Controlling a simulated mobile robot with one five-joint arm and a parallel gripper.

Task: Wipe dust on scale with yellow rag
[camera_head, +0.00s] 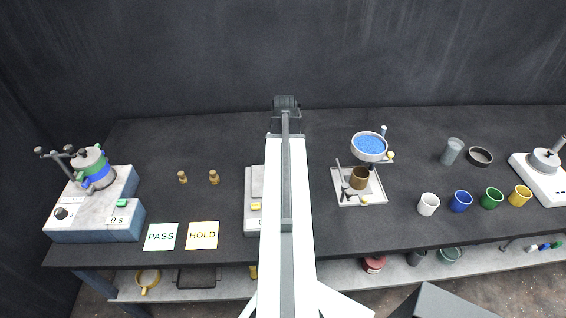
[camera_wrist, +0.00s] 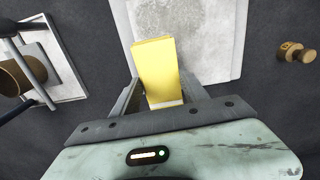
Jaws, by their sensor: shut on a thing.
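The scale (camera_head: 251,220) is a pale box on the dark table, partly hidden behind my arm in the head view. In the wrist view its light plate (camera_wrist: 222,52) carries a grey speckled dust patch (camera_wrist: 188,32). The yellow rag (camera_wrist: 155,62) stands between the two fingers of my gripper (camera_wrist: 163,90), which is shut on it. The rag overlaps the plate in the picture; I cannot tell whether it touches.
Right of the scale is a tray (camera_head: 377,197) with a brown cup and a stand holding a blue-filled sieve (camera_head: 369,146). Two small brass weights (camera_head: 214,177) stand to the left. PASS (camera_head: 161,237) and HOLD (camera_head: 202,235) cards lie front left. Mugs stand farther right.

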